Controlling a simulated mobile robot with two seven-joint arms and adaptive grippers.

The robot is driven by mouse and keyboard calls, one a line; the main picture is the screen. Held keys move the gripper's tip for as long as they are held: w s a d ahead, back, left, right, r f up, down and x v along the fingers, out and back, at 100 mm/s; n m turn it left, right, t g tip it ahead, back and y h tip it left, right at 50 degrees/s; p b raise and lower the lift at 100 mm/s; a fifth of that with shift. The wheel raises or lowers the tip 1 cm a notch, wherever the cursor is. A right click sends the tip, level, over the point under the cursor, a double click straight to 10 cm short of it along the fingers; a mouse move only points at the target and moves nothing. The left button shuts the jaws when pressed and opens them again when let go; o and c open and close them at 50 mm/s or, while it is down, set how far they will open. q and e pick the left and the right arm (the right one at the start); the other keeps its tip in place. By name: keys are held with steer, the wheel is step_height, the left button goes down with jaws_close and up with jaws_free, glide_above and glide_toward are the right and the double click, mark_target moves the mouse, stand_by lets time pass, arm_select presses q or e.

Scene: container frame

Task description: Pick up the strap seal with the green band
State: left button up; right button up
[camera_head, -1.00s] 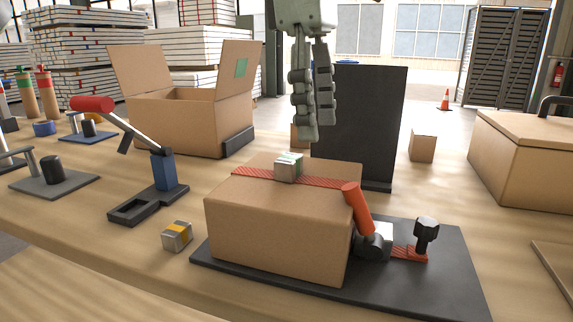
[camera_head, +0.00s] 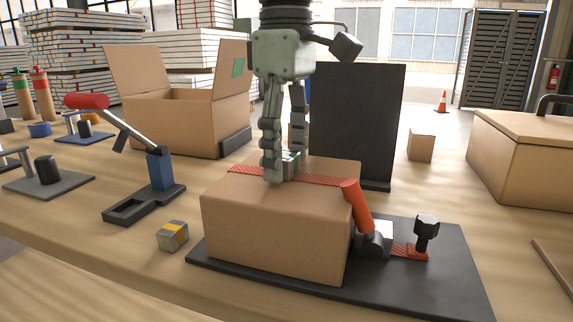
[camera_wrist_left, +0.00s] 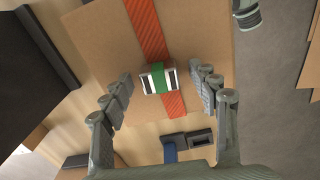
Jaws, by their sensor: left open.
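The strap seal with the green band (camera_wrist_left: 157,79) is a small silver block on the red strap (camera_wrist_left: 150,35), on top of the closed cardboard box (camera_head: 275,225). In the head view the seal (camera_head: 291,163) is partly hidden behind my gripper's fingers. My left gripper (camera_head: 284,165) points down over the box top, its fingers around the seal's place. In the left wrist view the gripper (camera_wrist_left: 163,105) is open, with one finger on each side of the seal and gaps between. My right gripper is not in view.
A second seal with a yellow band (camera_head: 173,236) lies on the table left of the box. An orange-handled tensioner (camera_head: 360,210) stands at the box's right side on the black plate (camera_head: 440,280). A dark upright panel (camera_head: 358,120) stands behind. A red-handled tool (camera_head: 150,160) stands left.

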mark_target(287, 154)
arm_select(q)
steer(key=shift+c, duration=0.3)
steer(key=c, duration=1.2)
steer(key=shift+r, duration=0.1)
steer(key=shift+r, duration=0.45)
step_height(287, 154, up, 3)
steer(key=shift+f, duration=0.1)
steer(key=a+r, duration=0.2)
steer(key=a, duration=0.1)
steer(key=s+a+r, duration=0.1)
steer(key=a+r, duration=0.1)
steer(key=a, duration=0.2)
steer(key=s+a+r, duration=0.1)
steer(key=a+r, duration=0.2)
steer(key=a, duration=0.1)
steer(key=shift+s+a, duration=0.15)
steer(key=shift+a, duration=0.05)
